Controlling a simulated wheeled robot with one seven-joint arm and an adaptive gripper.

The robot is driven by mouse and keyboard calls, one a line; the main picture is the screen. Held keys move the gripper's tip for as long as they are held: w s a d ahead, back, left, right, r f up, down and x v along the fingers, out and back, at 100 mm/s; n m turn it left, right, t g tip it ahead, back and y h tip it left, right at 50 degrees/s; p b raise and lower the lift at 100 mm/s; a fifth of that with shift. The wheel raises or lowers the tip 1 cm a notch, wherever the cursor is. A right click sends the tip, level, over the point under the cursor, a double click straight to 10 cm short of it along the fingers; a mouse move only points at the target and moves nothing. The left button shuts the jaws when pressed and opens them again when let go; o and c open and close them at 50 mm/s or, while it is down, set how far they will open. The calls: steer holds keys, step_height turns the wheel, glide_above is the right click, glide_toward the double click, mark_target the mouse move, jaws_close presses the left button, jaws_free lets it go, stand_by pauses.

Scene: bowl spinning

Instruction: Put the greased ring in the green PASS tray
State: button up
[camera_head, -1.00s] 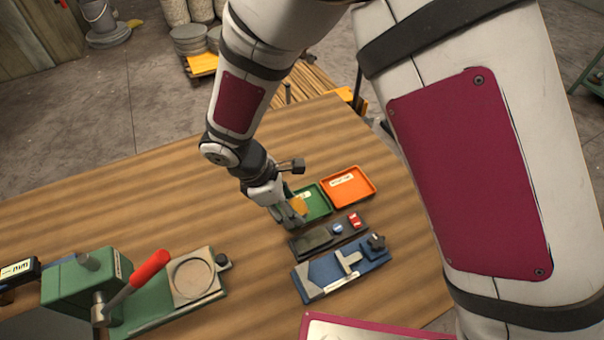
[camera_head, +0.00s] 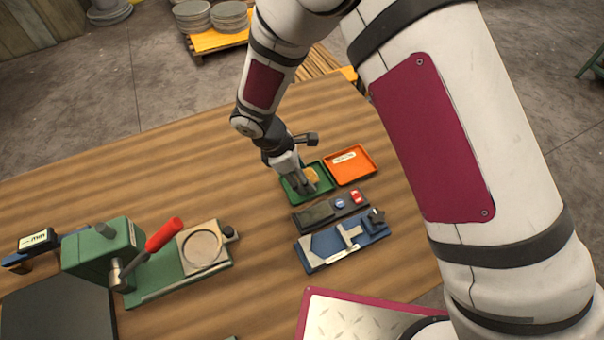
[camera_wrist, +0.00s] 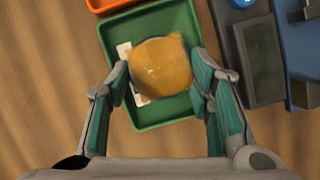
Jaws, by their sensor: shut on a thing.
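The greased ring (camera_wrist: 160,66) shows as a round, amber-yellow, glossy piece; no hole can be made out. My gripper (camera_wrist: 160,80) is shut on it, one finger at each side. In the wrist view the ring lies over the middle of the green PASS tray (camera_wrist: 152,116) and covers most of its white label. In the head view my gripper (camera_head: 310,187) is at the green tray (camera_head: 291,192), with the amber ring (camera_head: 313,175) just beyond the fingers. I cannot tell whether the ring touches the tray floor.
An orange tray (camera_head: 366,160) adjoins the green one. A dark pad holder (camera_head: 317,215) with small blue and red pieces and a blue fixture (camera_head: 318,257) stand nearer. A green press with a red handle (camera_head: 164,234) is at left. The table between is clear.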

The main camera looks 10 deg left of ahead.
steer(key=shift+f, duration=0.1)
steer(key=o, duration=1.4)
steer(key=shift+o, duration=0.2)
steer(key=b+v, duration=0.1)
steer(key=v, duration=1.1)
steer(key=shift+b, duration=0.4)
